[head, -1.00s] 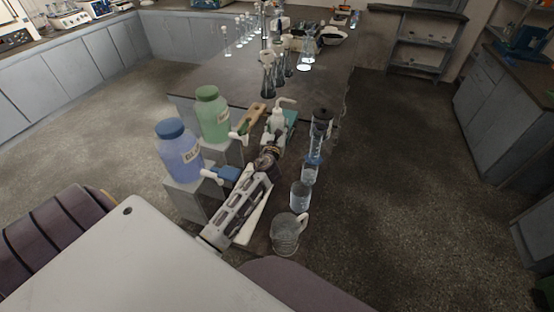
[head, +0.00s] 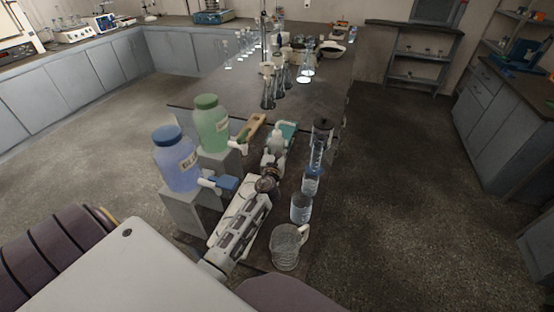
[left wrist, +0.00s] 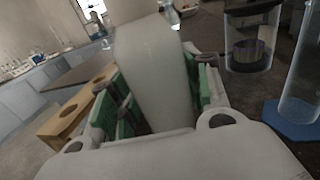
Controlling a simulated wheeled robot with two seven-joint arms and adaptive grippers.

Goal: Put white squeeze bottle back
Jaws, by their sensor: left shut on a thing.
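The white squeeze bottle (head: 277,143) is in my left gripper (head: 272,161) above the dark bench, on the near side of a teal tray (head: 290,127). In the left wrist view the bottle (left wrist: 152,75) fills the middle, tilted, between the two fingers (left wrist: 158,110). The fingers are shut on it. Its lower end is hidden by the gripper, and I cannot tell whether it touches the bench. My right gripper is not in view.
A blue-capped jar (head: 177,160) and a green-capped jar (head: 211,124) stand on blocks at left. A wooden rack (head: 254,127) lies behind. A glass jug (head: 286,247), beakers (head: 301,208) and a blue-based cylinder (head: 317,152) line the right edge.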

